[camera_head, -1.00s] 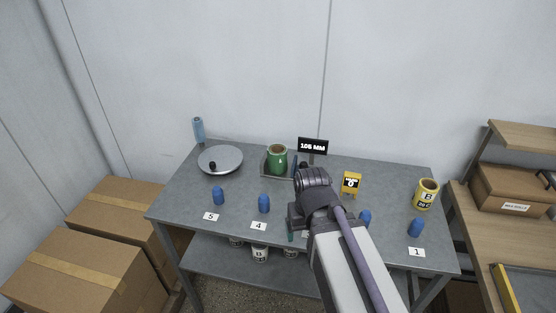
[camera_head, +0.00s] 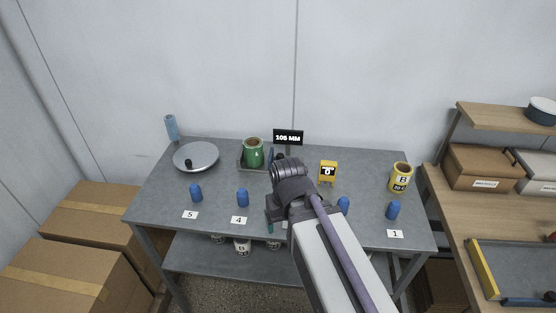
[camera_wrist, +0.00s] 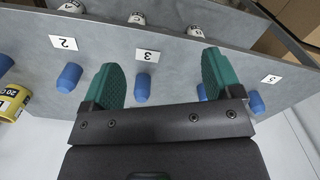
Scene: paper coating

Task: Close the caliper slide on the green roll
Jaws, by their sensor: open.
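The green roll (camera_head: 253,153) stands upright in a dark tray-like caliper base (camera_head: 242,165) at the back middle of the table. A dark upright piece with a black knob (camera_head: 280,157), likely the caliper slide, is just right of the roll. It is partly hidden by my arm, and I cannot tell whether it touches the roll. The display (camera_head: 288,137) behind reads about 105 MM. My gripper is over the table's front edge, mostly hidden by my arm in the head view. In the wrist view my gripper (camera_wrist: 162,82) is open and empty, its teal fingers wide apart.
Blue pegs with number cards line the table front, such as the one at card 4 (camera_head: 242,197). A round plate (camera_head: 196,157) is at left, a yellow block (camera_head: 328,170) and yellow roll (camera_head: 401,177) at right. Cardboard boxes (camera_head: 90,212) flank the table's left.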

